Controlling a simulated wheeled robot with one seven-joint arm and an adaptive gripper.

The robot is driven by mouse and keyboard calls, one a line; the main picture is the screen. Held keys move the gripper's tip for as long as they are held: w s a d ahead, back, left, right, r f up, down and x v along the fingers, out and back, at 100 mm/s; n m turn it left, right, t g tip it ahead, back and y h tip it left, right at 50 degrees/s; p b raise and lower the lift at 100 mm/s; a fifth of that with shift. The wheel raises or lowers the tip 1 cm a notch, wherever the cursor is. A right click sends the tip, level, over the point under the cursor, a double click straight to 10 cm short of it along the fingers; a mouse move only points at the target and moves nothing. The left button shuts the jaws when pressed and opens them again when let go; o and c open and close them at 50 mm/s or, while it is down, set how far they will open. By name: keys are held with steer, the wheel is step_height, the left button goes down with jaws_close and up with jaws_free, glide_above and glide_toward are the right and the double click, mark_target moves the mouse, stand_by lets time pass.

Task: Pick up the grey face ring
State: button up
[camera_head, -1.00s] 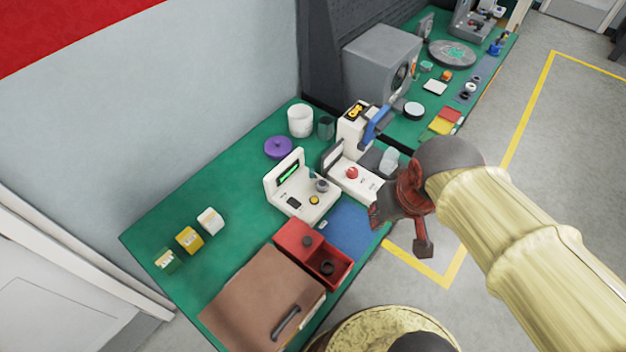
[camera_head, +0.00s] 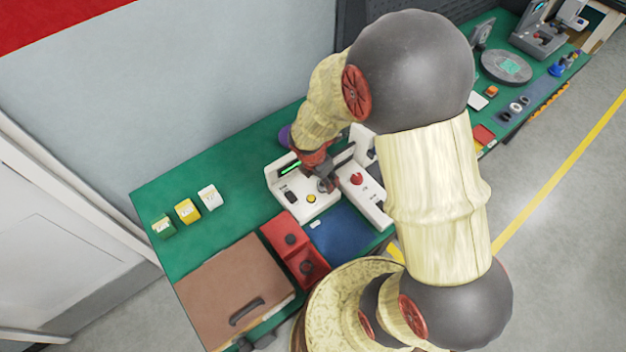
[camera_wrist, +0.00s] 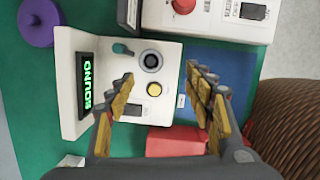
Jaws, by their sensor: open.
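The grey face ring (camera_wrist: 151,61) sits on the white tester (camera_wrist: 170,100) in the wrist view, a round grey rim with a dark centre. My gripper (camera_wrist: 158,76) is open and empty, its fingers either side of the ring in the picture; the gap in height is hard to judge. In the head view my gripper (camera_head: 325,182) is over the tester (camera_head: 308,208), hiding most of the ring. The tester's green display (camera_wrist: 87,81) reads "SOUND".
A yellow button (camera_wrist: 154,89) and a teal knob (camera_wrist: 122,48) are close to the ring. A white device with a red button (camera_head: 357,179) stands to the right. Red bins (camera_head: 272,228) with dark parts, a brown case (camera_head: 215,300) and a blue mat (camera_head: 340,232) lie nearby.

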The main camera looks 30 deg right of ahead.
mark_target(322, 185)
steer(key=shift+w+d+f+n+b, duration=0.25)
steer(key=shift+w+f+n+b, duration=0.2)
steer(key=shift+f, duration=0.75)
steer(key=shift+w+d+f+n+b, duration=0.3)
steer(key=shift+f+n+b, duration=0.25)
steer(key=shift+f, duration=0.7)
steer(key=shift+w+d+f+n+b, duration=0.2)
steer(key=shift+w+f+n+b, duration=0.3)
steer(key=shift+f, duration=0.7)
steer(key=shift+r, duration=0.1)
steer(key=shift+c, duration=1.2)
steer(key=c, duration=1.1)
